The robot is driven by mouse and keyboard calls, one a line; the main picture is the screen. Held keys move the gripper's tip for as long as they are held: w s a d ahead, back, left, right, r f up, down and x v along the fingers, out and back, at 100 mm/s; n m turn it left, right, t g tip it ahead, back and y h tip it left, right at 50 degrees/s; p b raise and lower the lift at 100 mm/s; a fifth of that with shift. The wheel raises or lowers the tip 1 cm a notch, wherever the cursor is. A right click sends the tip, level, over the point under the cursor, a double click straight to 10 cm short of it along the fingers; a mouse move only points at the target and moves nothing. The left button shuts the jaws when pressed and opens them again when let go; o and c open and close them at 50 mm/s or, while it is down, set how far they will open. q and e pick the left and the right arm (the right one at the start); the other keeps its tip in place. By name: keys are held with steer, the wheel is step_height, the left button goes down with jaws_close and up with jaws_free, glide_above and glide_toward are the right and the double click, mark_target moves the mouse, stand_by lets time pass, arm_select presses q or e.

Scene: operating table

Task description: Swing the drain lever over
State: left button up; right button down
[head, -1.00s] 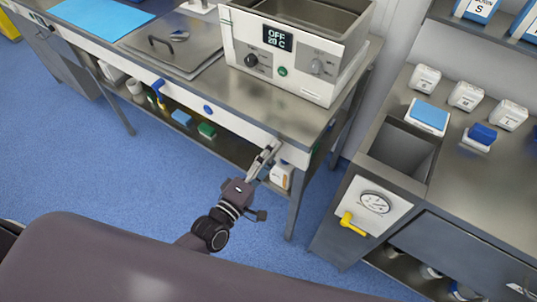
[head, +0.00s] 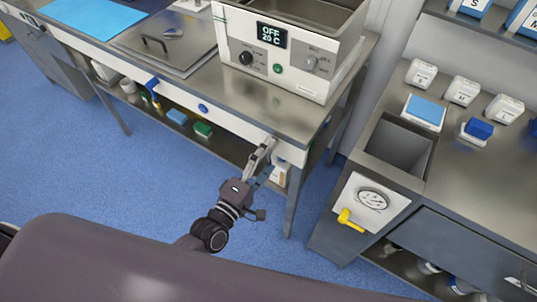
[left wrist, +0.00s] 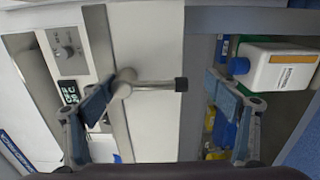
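A metal lever with a black tip (left wrist: 155,87) sticks out from a white front panel in the left wrist view; I take it for the drain lever. My left gripper (left wrist: 163,98) is open, with one finger pad on each side of the lever. I see no clear contact between the pads and the lever. My right gripper is not in view.
The bath (head: 285,50) with its OFF display stands on the steel table (head: 240,105). A cabinet at right has a gauge and a yellow lever (head: 348,219). Blue floor is open in front.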

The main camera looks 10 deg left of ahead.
arm_select(q)
steer(key=shift+s+r, duration=0.1)
steer(key=shift+r, duration=0.05)
steer(key=v, duration=1.2)
stand_by(0.5)
